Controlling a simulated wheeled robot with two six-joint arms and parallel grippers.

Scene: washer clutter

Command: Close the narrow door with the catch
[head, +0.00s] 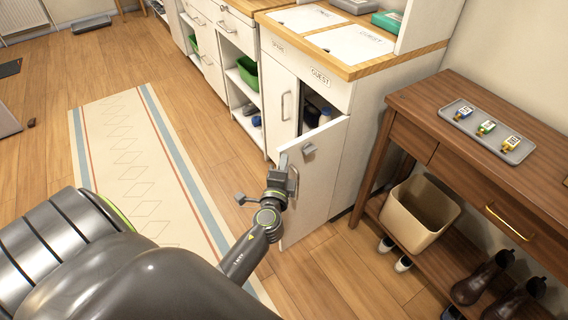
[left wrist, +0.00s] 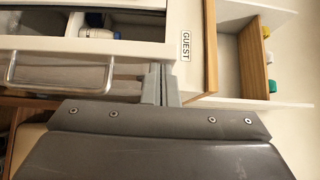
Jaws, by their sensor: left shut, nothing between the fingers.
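The narrow white door (head: 318,178) stands partly open below the "GUEST" label (head: 320,77), its free edge out from the cabinet. A grey catch block (head: 309,149) sits near its top edge. A bar handle is near its free edge, partly hidden by my gripper in the head view; a metal handle (left wrist: 60,78) shows in the left wrist view. My left gripper (head: 283,160) is shut and empty, close to the door's outer face by the handle; I cannot tell whether it touches. Its closed fingers (left wrist: 160,85) show in the left wrist view. My right gripper is not in view.
Bottles (head: 326,115) stand inside the cabinet behind the door. A brown side table (head: 445,110) with a tray (head: 518,151) is on the right, with a beige bin (head: 420,212) and shoes below. A rug (head: 135,145) covers the floor at left.

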